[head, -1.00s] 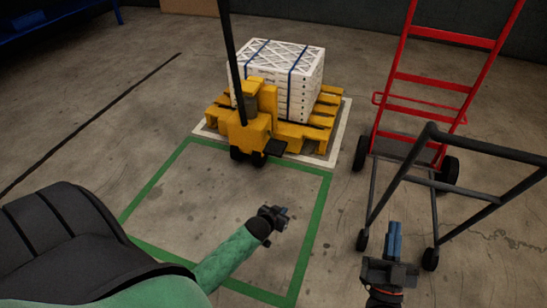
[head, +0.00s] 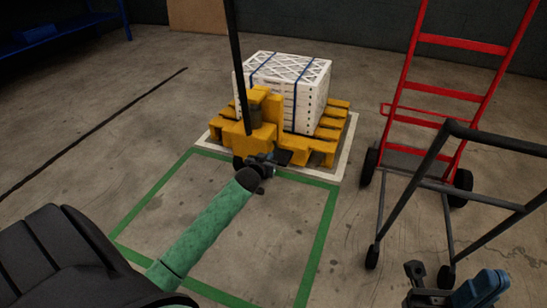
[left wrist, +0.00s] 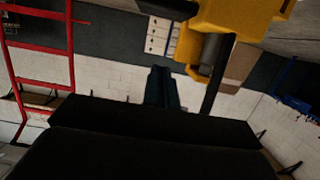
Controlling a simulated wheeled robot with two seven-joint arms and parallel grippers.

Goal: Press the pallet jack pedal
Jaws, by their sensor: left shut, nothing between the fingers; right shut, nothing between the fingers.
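The yellow pallet jack (head: 250,143) stands at the near side of a yellow pallet, with its black handle pole (head: 238,62) rising. A dark pedal (head: 284,157) sticks out low at its right side. In the left wrist view the jack body (left wrist: 238,18) is at the top, and a dark piece that looks like the pedal (left wrist: 168,7) lies beyond my fingers. My left gripper (head: 268,161) is shut and empty, just left of the pedal in the head view; contact cannot be told. My right gripper (head: 474,289) is shut and empty at the lower right.
White boxed filters (head: 290,90) with blue straps are stacked on the yellow pallet (head: 333,120). A red hand truck (head: 456,92) and a dark cart frame (head: 425,160) stand at the right.

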